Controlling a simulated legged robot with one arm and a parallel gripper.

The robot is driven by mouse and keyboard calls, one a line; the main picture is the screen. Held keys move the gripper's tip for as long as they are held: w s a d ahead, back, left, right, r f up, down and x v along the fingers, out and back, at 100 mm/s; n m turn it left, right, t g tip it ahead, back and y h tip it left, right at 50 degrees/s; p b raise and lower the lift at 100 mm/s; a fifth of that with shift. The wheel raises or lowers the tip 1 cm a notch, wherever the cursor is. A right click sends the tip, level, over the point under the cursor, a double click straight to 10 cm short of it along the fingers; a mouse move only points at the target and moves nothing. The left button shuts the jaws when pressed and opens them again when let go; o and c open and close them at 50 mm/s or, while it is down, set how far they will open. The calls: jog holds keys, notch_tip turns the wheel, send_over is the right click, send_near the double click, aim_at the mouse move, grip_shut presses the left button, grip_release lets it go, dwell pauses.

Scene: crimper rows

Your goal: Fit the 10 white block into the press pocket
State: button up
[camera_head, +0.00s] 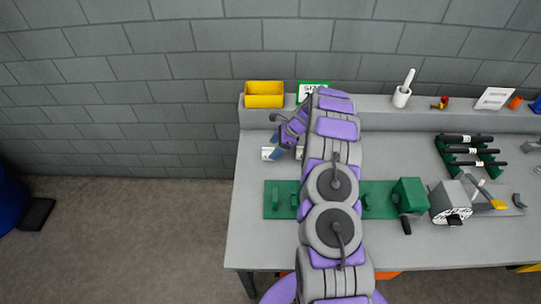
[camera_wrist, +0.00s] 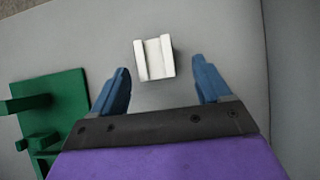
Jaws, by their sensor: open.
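A white block (camera_wrist: 155,58) with raised ridges lies on the grey bench top; I cannot read a number on it. In the head view the white block (camera_head: 268,153) shows at the bench's left part. My gripper (camera_wrist: 161,76) is open, its two blue fingers apart, with the block ahead of and between the fingertips, not touching them. In the head view my gripper (camera_head: 286,146) is low over the bench, partly hidden by my arm. A green base plate (camera_head: 379,208) carries a green press-like body (camera_head: 409,194) with a black handle. I cannot make out the pocket.
Green upright parts (camera_wrist: 47,103) stand left of my gripper. A grey machine (camera_head: 449,204) with a yellow-tipped lever and a green rack (camera_head: 447,157) of black rods stand to the right. A yellow bin (camera_head: 264,95) and a white mortar (camera_head: 401,98) sit on the back ledge.

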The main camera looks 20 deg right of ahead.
aim_at(267, 153)
jog(key=shift+w+a+f, duration=0.15)
jog(key=shift+a+f, duration=0.75)
jog(key=shift+a, duration=0.5)
jog(key=shift+d, duration=0.55)
jog(key=c, duration=0.4)
jog(key=shift+d, duration=0.15)
jog(key=shift+c, duration=1.3)
jog(key=shift+a, duration=0.6)
jog(key=c, duration=0.4)
jog(key=shift+d+r, duration=0.1)
